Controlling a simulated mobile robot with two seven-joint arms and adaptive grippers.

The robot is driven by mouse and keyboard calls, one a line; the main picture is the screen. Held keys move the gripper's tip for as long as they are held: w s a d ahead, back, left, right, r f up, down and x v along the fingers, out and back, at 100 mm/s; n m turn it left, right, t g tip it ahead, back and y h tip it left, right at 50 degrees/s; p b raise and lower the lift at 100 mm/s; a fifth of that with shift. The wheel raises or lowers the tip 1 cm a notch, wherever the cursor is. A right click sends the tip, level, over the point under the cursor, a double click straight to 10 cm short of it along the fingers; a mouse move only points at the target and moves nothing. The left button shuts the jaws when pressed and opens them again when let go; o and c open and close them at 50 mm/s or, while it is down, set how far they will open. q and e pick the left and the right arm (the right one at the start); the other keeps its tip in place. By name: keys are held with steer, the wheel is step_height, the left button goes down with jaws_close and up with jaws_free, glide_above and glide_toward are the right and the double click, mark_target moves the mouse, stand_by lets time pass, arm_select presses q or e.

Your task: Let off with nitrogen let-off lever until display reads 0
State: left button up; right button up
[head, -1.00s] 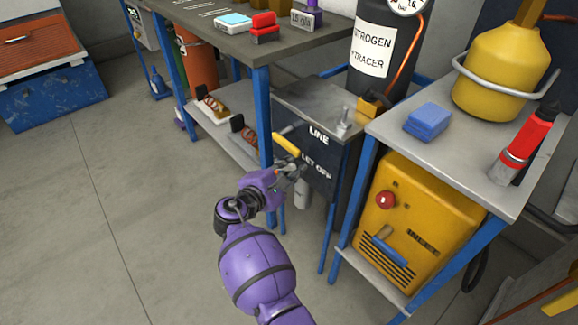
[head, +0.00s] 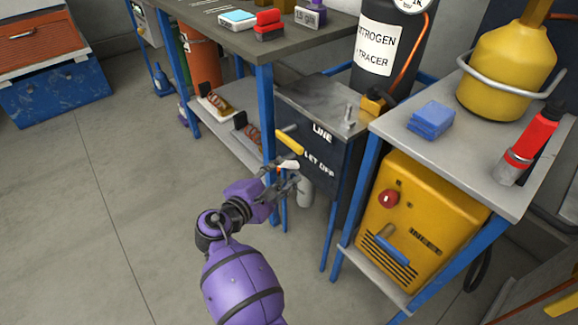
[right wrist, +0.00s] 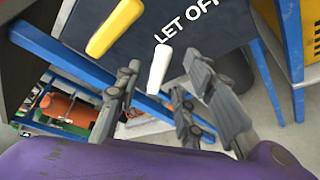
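The dark panel (head: 318,185) carries the words LINE and LET OFF. A yellow lever (head: 290,142) sticks out by LINE, and a white lever (head: 288,165) by LET OFF. In the right wrist view, the yellow lever (right wrist: 115,27) is at upper left and the white let-off lever (right wrist: 160,68) points down toward the gap between my fingers. My right gripper (head: 280,181) is open and empty, just below the white lever; its spread fingers also show in the right wrist view (right wrist: 165,103). The round gauge (head: 414,3) is cut off by the top edge, its reading unclear. My left gripper is out of view.
A black cylinder labelled NITROGEN TRACER (head: 380,50) stands behind the panel. A blue-legged workbench (head: 250,45) is to the left. At right, a table (head: 455,150) holds a blue sponge-like block and a yellow vessel. Floor at left is clear.

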steer(key=v, duration=0.6)
